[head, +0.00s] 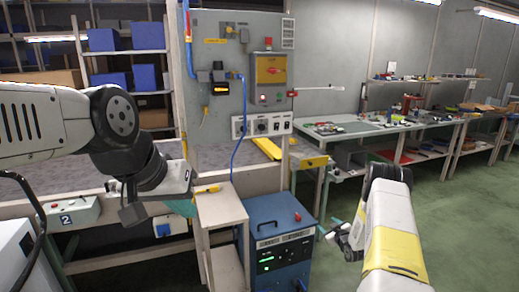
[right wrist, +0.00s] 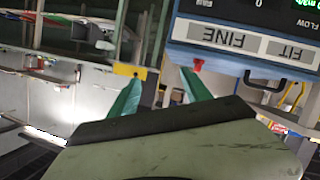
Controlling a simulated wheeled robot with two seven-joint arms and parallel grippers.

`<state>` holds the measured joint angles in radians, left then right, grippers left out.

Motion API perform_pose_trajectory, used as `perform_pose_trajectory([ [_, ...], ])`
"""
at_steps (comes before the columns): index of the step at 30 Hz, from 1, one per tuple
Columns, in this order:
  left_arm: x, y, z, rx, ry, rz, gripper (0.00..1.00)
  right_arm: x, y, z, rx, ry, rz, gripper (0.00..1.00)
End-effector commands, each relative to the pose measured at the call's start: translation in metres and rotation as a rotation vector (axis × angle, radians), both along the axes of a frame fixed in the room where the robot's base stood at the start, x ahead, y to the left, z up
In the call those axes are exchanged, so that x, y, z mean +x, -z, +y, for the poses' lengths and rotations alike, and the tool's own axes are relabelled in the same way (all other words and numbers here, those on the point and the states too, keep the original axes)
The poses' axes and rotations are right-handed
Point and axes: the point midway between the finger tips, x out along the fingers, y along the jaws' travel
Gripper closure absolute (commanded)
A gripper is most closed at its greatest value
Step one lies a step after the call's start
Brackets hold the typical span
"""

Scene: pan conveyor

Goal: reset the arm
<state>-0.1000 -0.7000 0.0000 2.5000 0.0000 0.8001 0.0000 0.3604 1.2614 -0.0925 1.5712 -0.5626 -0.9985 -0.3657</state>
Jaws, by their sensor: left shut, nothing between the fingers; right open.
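My left arm comes in from the left of the head view, over the front edge of the conveyor. My left gripper (head: 183,207) is partly hidden behind its wrist; a teal finger shows, shut, with nothing seen in it. My right arm, white and yellow, rises from the bottom right of the head view. My right gripper (head: 343,236) hangs in front of the aisle, right of the blue cabinet (head: 280,240). In the right wrist view its green fingers (right wrist: 160,92) are apart with nothing between them.
The grey conveyor belt (head: 60,180) runs behind my left arm. A small beige stand (head: 220,207) stands beside the blue cabinet. A control panel (head: 240,75) rises behind. A workbench (head: 365,130) with small parts lies at the back right. Green floor is free at the right.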

Motion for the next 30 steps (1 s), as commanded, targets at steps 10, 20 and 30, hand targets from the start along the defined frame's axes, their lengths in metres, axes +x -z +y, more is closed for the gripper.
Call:
perform_pose_trajectory([
  [10,0.0,0.0,0.0,0.0,0.0,0.0,1.0,0.002,-0.199,0.006,0.038,0.141,0.164,0.43],
  [20,0.0,0.0,0.0,0.0,0.0,0.0,1.0,-0.093,-0.344,0.048,0.15,0.241,0.328,0.43],
  [30,0.0,0.0,0.0,0.0,0.0,0.0,1.0,-0.258,-0.424,0.106,0.296,0.283,0.516,0.43],
])
